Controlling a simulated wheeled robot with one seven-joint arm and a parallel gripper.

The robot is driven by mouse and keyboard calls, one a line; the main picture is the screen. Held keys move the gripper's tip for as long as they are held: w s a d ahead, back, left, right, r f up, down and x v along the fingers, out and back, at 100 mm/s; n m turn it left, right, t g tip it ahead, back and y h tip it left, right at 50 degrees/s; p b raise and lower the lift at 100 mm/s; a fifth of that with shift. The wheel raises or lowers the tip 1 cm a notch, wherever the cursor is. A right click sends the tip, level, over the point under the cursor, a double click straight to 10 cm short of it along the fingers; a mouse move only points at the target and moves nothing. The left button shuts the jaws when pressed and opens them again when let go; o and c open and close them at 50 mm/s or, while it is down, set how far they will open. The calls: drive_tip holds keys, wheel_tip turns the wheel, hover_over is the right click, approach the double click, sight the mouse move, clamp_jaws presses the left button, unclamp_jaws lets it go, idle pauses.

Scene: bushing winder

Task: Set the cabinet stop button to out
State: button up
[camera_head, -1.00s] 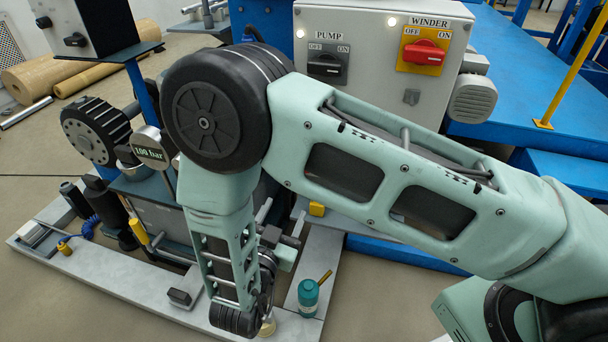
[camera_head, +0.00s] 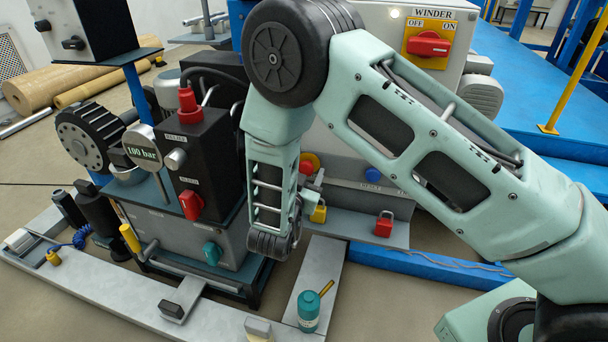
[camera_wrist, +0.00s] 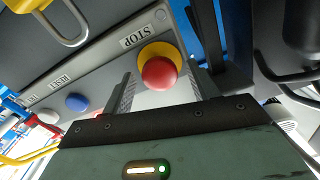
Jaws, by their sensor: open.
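The cabinet stop button (camera_wrist: 159,73) is a red mushroom head on a yellow collar, beside a STOP label (camera_wrist: 138,36) in the wrist view. In the head view the stop button (camera_head: 306,167) shows partly, just right of my forearm, low on the cabinet front. My gripper (camera_wrist: 163,82) is open, its two fingers on either side of the button head in the wrist view. I cannot tell whether they touch it. In the head view my forearm mostly hides the gripper. Whether the button is in or out is not clear.
A blue button (camera_wrist: 77,102) and a white button (camera_wrist: 48,116) sit further along the panel. A yellow padlock (camera_head: 319,214) and a red padlock (camera_head: 384,224) are near the cabinet's lower ledge. The black pump unit (camera_head: 195,150) stands close on the left. A teal bottle (camera_head: 308,311) stands in front.

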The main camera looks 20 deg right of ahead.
clamp_jaws()
drive_tip(key=shift+s+a+r+p, duration=0.1)
drive_tip(key=shift+s+a+p, duration=0.15)
drive_tip(key=shift+p, duration=0.3)
drive_tip(key=shift+s+a, duration=0.1)
drive_tip(key=shift+s, duration=0.1)
drive_tip(key=shift+f, duration=0.2)
unclamp_jaws()
drive_tip(key=shift+s+r, duration=0.1)
